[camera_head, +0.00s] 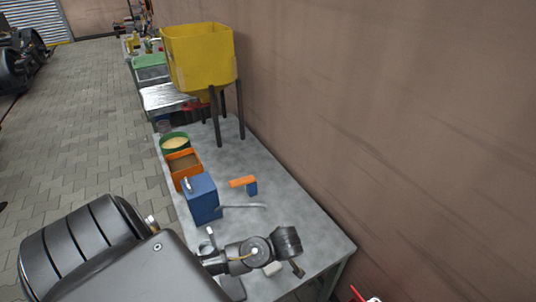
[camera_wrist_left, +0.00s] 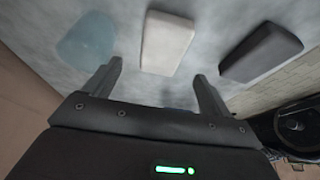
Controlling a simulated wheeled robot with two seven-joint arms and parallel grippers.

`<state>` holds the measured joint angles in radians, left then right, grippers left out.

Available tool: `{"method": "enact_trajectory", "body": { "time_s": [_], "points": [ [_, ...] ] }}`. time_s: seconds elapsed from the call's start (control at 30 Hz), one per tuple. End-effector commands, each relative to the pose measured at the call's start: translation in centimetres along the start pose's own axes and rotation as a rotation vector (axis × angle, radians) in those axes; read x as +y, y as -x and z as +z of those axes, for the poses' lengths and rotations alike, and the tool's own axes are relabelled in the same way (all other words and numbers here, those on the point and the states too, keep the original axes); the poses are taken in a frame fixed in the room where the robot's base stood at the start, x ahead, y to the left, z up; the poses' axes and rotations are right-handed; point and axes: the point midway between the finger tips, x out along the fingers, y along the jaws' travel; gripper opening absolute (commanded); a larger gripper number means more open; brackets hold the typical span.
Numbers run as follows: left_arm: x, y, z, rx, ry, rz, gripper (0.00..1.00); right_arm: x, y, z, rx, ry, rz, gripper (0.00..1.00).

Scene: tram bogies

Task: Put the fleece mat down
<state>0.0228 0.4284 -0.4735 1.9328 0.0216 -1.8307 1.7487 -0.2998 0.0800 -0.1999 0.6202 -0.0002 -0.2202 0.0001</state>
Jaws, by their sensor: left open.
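My left gripper (camera_wrist_left: 155,85) is open, with nothing between its two fingers. It is over the grey table top, and in the head view its dark end (camera_head: 296,266) shows near the table's near end. In the left wrist view a pale, flat rounded block (camera_wrist_left: 167,43) lies beyond the fingers, apart from them. A dark block (camera_wrist_left: 262,52) lies to its right and a faint blue rounded piece (camera_wrist_left: 87,39) to its left. I cannot tell whether any of these is the fleece mat. My right gripper is not in view.
The grey table (camera_head: 315,225) runs along a brown wall. On it stand a blue box (camera_head: 204,203), an orange bin (camera_head: 184,162), a green tub (camera_head: 175,142), an orange and blue tool (camera_head: 243,182) and a tall yellow hopper (camera_head: 200,60). The middle right of the table is clear.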

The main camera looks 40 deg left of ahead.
Motion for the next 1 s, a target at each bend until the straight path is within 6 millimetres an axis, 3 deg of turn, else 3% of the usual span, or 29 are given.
{"method": "enact_trajectory", "body": {
  "time_s": [0.17,0.5,1.0],
  "points": [
    [-0.1,-0.8,0.1,0.001,0.000,-0.003,0.84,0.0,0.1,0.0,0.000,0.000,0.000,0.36],
    [-0.2,-5.0,0.6,0.000,0.001,-0.002,0.84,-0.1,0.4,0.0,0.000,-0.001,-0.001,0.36],
    [-0.2,-5.3,0.6,0.000,0.001,-0.001,0.84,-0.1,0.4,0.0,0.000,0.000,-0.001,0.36]
  ]
}}
